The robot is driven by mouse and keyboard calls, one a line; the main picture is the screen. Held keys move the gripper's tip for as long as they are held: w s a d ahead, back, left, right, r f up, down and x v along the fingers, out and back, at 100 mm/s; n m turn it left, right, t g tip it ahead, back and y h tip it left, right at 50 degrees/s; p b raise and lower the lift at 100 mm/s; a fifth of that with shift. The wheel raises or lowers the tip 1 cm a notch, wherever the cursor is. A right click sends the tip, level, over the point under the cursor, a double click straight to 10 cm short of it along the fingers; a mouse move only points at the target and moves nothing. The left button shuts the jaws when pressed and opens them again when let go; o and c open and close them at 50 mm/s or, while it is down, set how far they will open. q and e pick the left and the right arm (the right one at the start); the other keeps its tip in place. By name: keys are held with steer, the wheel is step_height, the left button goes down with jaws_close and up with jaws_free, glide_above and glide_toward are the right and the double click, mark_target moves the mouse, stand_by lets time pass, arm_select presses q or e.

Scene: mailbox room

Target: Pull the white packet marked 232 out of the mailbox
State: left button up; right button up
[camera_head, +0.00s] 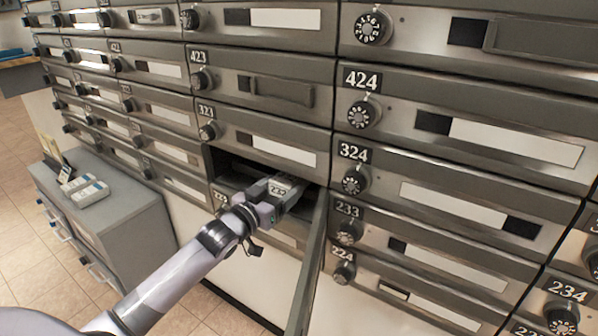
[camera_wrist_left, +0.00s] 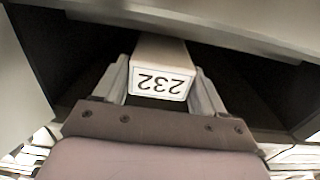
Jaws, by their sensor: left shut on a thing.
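The white packet marked 232 (camera_wrist_left: 161,82) is a small white box, its number upside down in the left wrist view. It lies between the two fingers of my left gripper (camera_wrist_left: 163,90), which is shut on it. In the head view the packet (camera_head: 282,188) shows at the mouth of the open mailbox (camera_head: 232,168), with my left gripper (camera_head: 278,192) around it. The far end of the packet is hidden in the dark compartment. The mailbox door (camera_head: 312,262) hangs open to the right of the gripper. My right gripper is not in view.
Closed mailboxes with dials surround the open one, such as 324 (camera_head: 450,205) and 323 (camera_head: 262,145). A grey cabinet (camera_head: 110,205) at the left bears several small white boxes (camera_head: 88,194). Tiled floor (camera_head: 60,300) is free in front of it.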

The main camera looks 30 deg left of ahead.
arm_select(q)
steer(key=s+p, duration=0.7)
steer(key=s, duration=0.5)
steer(key=shift+s+a, duration=0.35)
steer(key=shift+a, duration=0.1)
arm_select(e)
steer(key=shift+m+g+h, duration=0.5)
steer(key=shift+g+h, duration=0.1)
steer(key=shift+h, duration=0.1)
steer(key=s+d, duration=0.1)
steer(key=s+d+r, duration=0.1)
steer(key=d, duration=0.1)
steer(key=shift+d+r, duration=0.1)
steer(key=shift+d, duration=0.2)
arm_select(q)
steer(key=shift+r, duration=0.1)
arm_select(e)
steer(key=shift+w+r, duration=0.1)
